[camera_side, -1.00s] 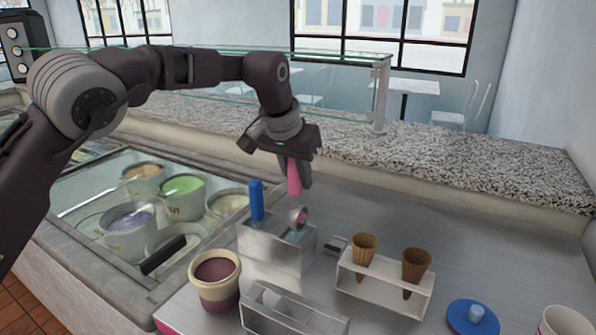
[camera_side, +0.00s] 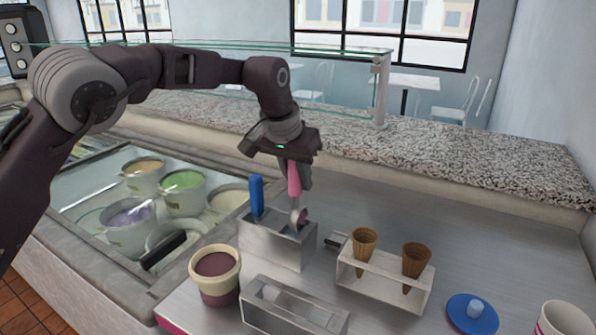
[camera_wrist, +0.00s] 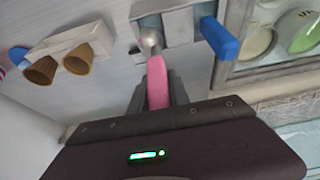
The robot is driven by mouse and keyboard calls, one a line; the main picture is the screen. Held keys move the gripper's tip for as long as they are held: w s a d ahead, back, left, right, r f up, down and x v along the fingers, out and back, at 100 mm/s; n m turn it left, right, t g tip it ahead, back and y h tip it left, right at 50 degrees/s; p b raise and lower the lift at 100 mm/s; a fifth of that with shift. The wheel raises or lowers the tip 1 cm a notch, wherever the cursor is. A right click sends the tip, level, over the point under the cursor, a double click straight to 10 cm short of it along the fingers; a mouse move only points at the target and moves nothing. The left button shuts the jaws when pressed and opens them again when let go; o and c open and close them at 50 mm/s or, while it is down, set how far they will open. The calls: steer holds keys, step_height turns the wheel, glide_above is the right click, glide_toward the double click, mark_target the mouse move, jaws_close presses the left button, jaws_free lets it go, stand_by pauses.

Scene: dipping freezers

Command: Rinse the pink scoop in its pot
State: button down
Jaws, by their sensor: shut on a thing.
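The pink scoop (camera_side: 294,181) is held upright, handle up, in my gripper (camera_side: 296,178). My gripper is shut on its pink handle, which also shows in the wrist view (camera_wrist: 157,84). The scoop's metal head (camera_side: 299,216) is at the top of the right compartment of the metal rinse pot (camera_side: 272,247). How deep the head reaches into the pot is hard to tell. A blue-handled scoop (camera_side: 257,195) stands in the pot's left compartment; its handle also shows in the wrist view (camera_wrist: 219,38).
A tub of brown ice cream (camera_side: 216,276) stands front left of the pot. An empty metal holder (camera_side: 292,308) is in front. A rack with two cones (camera_side: 385,282) and a blue disc (camera_side: 472,314) are to the right. The freezer (camera_side: 60,195) with tubs lies left.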

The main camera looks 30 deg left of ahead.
mark_target(298, 200)
steer(key=shift+f, duration=2.75)
steer(key=shift+f, duration=1.2)
steer(key=shift+r, duration=1.25)
steer(key=shift+f, duration=1.25)
steer(key=shift+r, duration=1.25)
